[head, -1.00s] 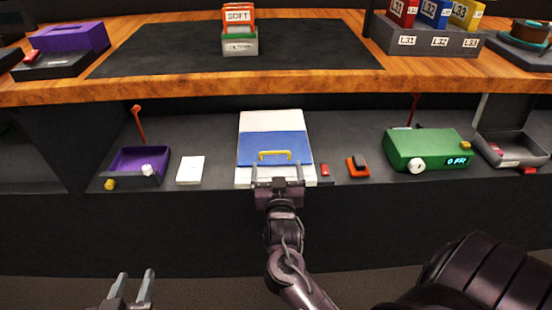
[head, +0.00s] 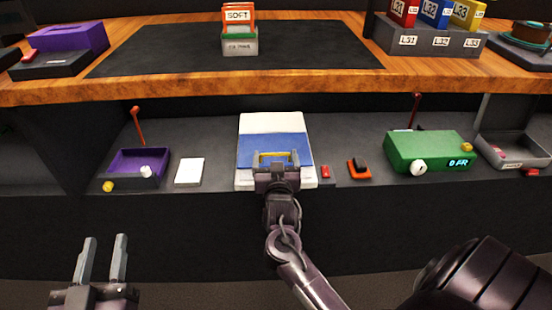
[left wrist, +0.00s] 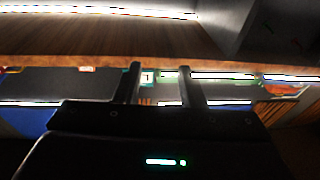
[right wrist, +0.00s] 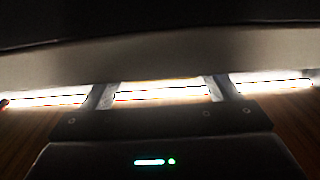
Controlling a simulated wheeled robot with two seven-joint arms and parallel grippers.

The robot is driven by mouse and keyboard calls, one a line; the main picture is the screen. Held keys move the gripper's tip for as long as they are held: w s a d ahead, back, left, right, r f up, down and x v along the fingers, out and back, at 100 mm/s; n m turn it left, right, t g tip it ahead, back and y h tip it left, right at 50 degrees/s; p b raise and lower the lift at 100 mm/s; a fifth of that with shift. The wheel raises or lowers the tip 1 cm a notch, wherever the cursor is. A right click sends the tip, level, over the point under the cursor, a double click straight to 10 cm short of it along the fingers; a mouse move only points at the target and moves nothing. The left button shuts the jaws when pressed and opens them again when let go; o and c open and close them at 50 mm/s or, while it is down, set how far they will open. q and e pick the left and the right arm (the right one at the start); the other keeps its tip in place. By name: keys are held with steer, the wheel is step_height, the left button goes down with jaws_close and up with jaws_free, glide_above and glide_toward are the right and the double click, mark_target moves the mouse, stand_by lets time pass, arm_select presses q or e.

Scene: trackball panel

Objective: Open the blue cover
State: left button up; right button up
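The blue cover (head: 256,142) lies flat and closed over the middle of a white panel (head: 270,122) on the lower shelf. Its yellow handle (head: 274,154) is near the cover's front edge. My right gripper (head: 276,157) is at the handle, its fingers apart with part of the handle showing between them. I cannot tell whether they touch it. The right wrist view shows the same spread fingers (right wrist: 160,95) against a bright blurred strip. My left gripper (head: 103,245) is open and empty at the lower left, away from the shelf; its fingers (left wrist: 158,85) also show in the left wrist view.
A purple tray (head: 118,176) and a white block (head: 190,171) are left of the panel. A small red button (head: 325,171), an orange switch (head: 358,169) and a green box (head: 433,147) are to its right. The wooden upper shelf edge (head: 200,92) overhangs behind.

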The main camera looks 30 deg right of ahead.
mark_target(276, 150)
steer(key=c, duration=0.8)
steer(key=shift+w+d, duration=0.2)
steer(key=shift+w, duration=0.05)
steer(key=x, duration=0.3)
steer(key=shift+w+d, duration=0.2)
steer(key=shift+d, duration=0.05)
arm_select(q)
step_height(276, 150, down, 2)
steer(key=shift+d+f+g+y, duration=0.1)
steer(key=shift+f+g+y, duration=0.2)
steer(key=shift+g, duration=0.3)
arm_select(e)
steer(key=o, duration=1.1)
arm_select(q)
steer(key=shift+r, duration=0.15)
arm_select(e)
steer(key=shift+s+a, duration=0.1)
steer(key=shift+s, duration=0.05)
